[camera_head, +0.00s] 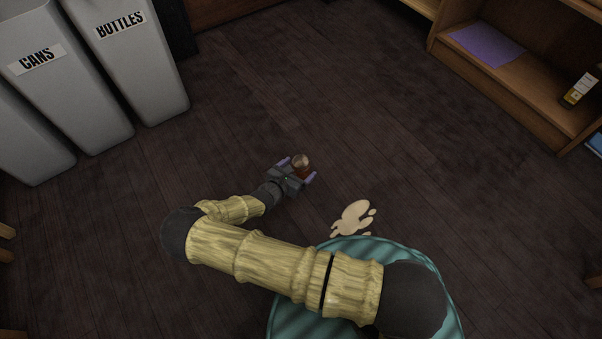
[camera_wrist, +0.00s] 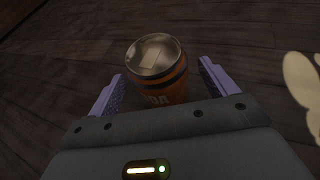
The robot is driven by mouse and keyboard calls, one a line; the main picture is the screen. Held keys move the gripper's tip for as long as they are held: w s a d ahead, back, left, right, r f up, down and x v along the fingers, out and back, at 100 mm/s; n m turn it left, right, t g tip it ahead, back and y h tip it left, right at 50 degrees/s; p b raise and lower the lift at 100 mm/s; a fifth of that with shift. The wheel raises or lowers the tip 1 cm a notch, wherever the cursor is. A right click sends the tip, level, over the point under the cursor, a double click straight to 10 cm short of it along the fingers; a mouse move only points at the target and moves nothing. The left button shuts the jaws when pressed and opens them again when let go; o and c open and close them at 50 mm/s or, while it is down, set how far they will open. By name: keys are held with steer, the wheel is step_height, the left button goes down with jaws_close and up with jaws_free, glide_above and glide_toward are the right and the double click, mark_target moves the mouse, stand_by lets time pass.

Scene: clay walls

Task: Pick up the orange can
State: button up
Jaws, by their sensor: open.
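The orange can (camera_head: 301,165) stands upright on the dark wood floor, with a metallic top and a dark band. In the wrist view the can (camera_wrist: 165,80) stands between the two purple fingers, with part of a label showing and its lower part hidden behind the gripper body. My gripper (camera_head: 297,170) is open around the can. In the wrist view my gripper (camera_wrist: 160,85) shows a gap between each finger and the can, wider on the right.
A pale spill-like patch (camera_head: 353,218) lies on the floor right of the gripper. Grey bins labelled CANS (camera_head: 90,110) and BOTTLES (camera_head: 155,75) stand at the upper left. A wooden shelf (camera_head: 500,80) with a bottle (camera_head: 579,90) is at the upper right. The floor between is clear.

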steer(key=shift+b+x, duration=0.4)
steer(key=shift+x, duration=0.55)
steer(key=shift+r, duration=0.1)
steer(key=shift+c, duration=0.5)
steer(key=c, duration=1)
